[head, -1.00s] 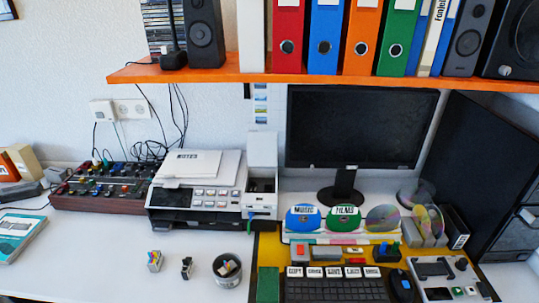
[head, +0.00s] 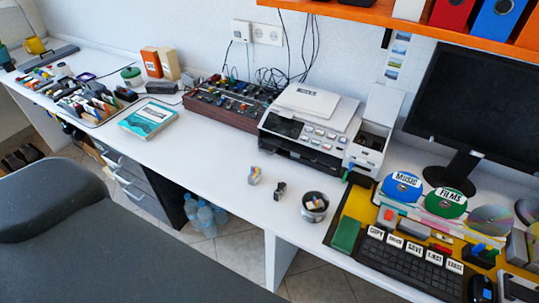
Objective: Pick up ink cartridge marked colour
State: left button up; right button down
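A small pale cartridge (head: 254,175) with coloured marks on it stands on the white desk in front of the printer; any lettering on it is too small to read. A similar small black cartridge (head: 280,190) stands just to its right, apart from it. The printer (head: 311,127) is white and black, with its right-hand compartment (head: 370,141) open at the top. Neither of my grippers is in view.
A dark cup (head: 315,206) with small items stands right of the cartridges. A keyboard (head: 411,262) lies further right. A teal book (head: 148,119) and a mixer (head: 232,102) are to the left. A large dark grey shape (head: 110,230) fills the lower left. Desk left of the cartridges is clear.

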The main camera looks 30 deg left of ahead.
aim_at(254, 176)
jog(key=z, duration=0.3)
jog(key=j+z, duration=0.35)
jog(key=k+j+z, duration=0.3)
jog(key=j, duration=0.15)
jog(key=k+j, duration=0.1)
jog(key=j, duration=0.25)
jog(key=k+j+z, duration=0.1)
jog(key=j, duration=0.25)
jog(key=k+j, duration=0.15)
jog(key=j, duration=0.2)
jog(key=k+j+z, duration=0.1)
jog(key=j, duration=0.25)
jog(key=k+j, duration=0.15)
jog(key=j, duration=0.2)
jog(key=i+z, duration=0.05)
